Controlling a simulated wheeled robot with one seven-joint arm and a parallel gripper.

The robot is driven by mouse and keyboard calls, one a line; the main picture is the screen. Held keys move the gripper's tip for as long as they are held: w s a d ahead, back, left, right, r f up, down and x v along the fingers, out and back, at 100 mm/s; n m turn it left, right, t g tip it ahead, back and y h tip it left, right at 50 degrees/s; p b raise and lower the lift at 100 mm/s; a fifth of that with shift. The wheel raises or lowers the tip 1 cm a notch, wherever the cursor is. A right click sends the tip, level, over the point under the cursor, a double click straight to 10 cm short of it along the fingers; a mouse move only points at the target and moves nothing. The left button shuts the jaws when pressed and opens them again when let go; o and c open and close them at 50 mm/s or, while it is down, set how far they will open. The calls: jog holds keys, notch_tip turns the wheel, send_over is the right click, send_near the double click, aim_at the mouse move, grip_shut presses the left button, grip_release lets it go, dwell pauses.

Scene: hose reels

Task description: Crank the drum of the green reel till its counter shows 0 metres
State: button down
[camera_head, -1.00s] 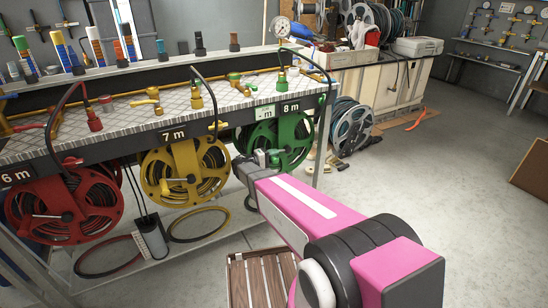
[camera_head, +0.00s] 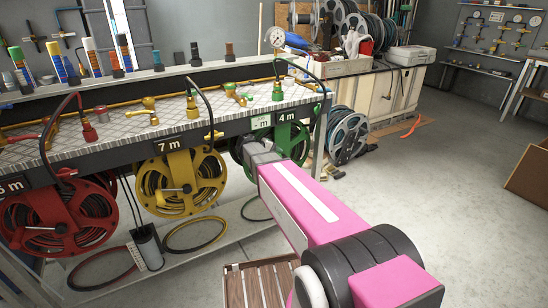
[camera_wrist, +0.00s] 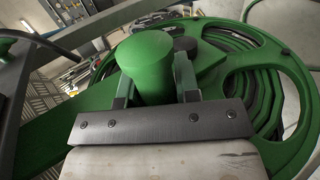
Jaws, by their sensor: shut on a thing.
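The green reel (camera_head: 291,142) hangs under the bench at the right end of the row, partly hidden by my arm. Its counter (camera_head: 286,117) reads 4 m. My gripper (camera_head: 262,150) is in front of the reel in the head view. In the wrist view my gripper (camera_wrist: 152,72) is shut on the green crank handle (camera_wrist: 147,60), a thick upright cylinder between the two fingers. Behind it the green drum (camera_wrist: 285,60) shows round cutouts with dark hose inside.
The yellow reel (camera_head: 181,183), reading 7 m, and the red reel (camera_head: 60,215) hang to the left. A wooden slatted crate (camera_head: 255,285) is on the floor below my arm. A grey hose reel (camera_head: 347,135) stands beyond the bench. Floor to the right is open.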

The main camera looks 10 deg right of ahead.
jog(key=shift+w+d+r, duration=0.25)
jog(key=shift+d+r, duration=0.3)
jog(key=shift+d, duration=0.15)
jog(key=c, duration=0.8)
grip_release()
jog(key=shift+c, duration=0.2)
